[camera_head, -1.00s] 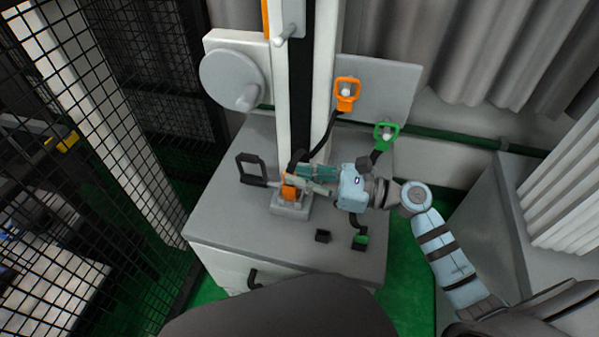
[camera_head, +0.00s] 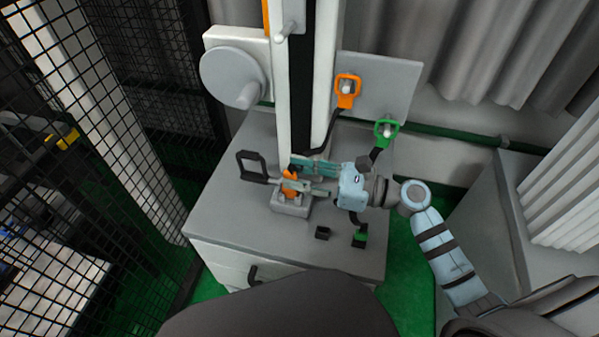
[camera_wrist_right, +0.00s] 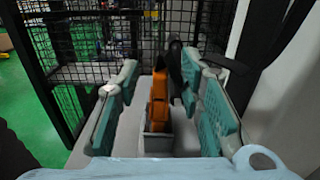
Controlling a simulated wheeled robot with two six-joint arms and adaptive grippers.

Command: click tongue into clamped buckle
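A grey clamp block (camera_head: 290,206) stands on the grey table and holds an upright orange piece (camera_head: 289,183), which looks like the buckle. In the right wrist view the orange piece (camera_wrist_right: 159,98) rises from the grey block (camera_wrist_right: 158,145). My right gripper (camera_head: 296,177) is open, with one finger on each side of the orange piece and gaps between. The gripper also shows in the wrist view (camera_wrist_right: 160,95). I cannot tell whether a tongue sits in the buckle. An orange loop-shaped piece (camera_head: 347,91) hangs on a wall peg. My left gripper is out of view.
A black clamp handle (camera_head: 250,167) stands left of the block. A green loop (camera_head: 386,131) hangs on another peg. A small black block (camera_head: 322,233) and a green-and-black piece (camera_head: 360,237) are at the table's front. A white column (camera_head: 284,100) rises behind.

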